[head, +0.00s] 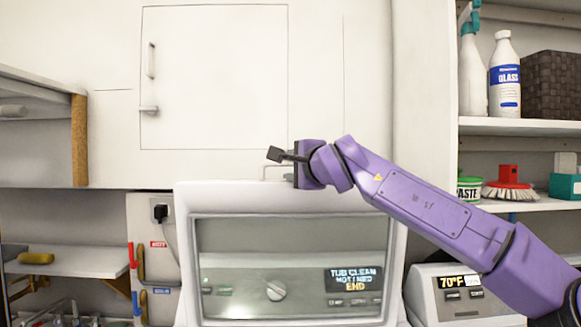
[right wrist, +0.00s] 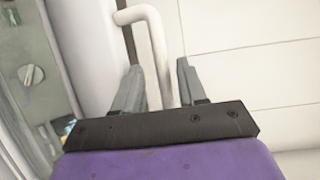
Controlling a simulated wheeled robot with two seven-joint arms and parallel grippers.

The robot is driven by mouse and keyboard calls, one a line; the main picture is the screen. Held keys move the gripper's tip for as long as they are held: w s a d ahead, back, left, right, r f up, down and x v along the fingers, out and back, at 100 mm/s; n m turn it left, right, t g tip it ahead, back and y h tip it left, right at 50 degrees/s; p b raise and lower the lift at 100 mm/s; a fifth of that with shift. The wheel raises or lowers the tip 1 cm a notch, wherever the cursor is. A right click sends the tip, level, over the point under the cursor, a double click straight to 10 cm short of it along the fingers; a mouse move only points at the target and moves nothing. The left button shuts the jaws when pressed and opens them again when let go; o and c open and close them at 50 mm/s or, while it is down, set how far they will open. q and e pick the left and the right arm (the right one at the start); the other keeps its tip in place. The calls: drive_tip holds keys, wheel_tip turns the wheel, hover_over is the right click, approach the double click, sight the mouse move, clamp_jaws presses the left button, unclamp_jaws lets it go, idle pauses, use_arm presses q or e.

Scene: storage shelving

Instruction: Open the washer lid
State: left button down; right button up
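The white washer (head: 290,194) stands in the middle of the head view, its lid down. A dark window and a control panel with a round knob (head: 276,290) show on its front. A thin pale handle (head: 268,168) rises from the lid's top edge. My right gripper (head: 278,160) reaches in from the right at this handle. In the right wrist view the handle (right wrist: 157,55) runs between the two grey fingers of my right gripper (right wrist: 160,82), with a gap visible beside it. The fingers are apart. My left gripper is out of view.
A white cabinet door (head: 215,75) is on the wall above the washer. Shelves at right hold a spray bottle (head: 473,75), a glass cleaner bottle (head: 504,78), a dark basket (head: 552,85) and a red brush (head: 508,184). A wooden-edged shelf (head: 79,140) juts in at left.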

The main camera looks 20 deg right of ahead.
drive_tip(key=shift+d, duration=0.1)
drive_tip(key=s+d+b, duration=0.1)
drive_tip(key=s+b, duration=0.2)
drive_tip(key=s, duration=0.7)
drive_tip(key=shift+s+r, duration=0.25)
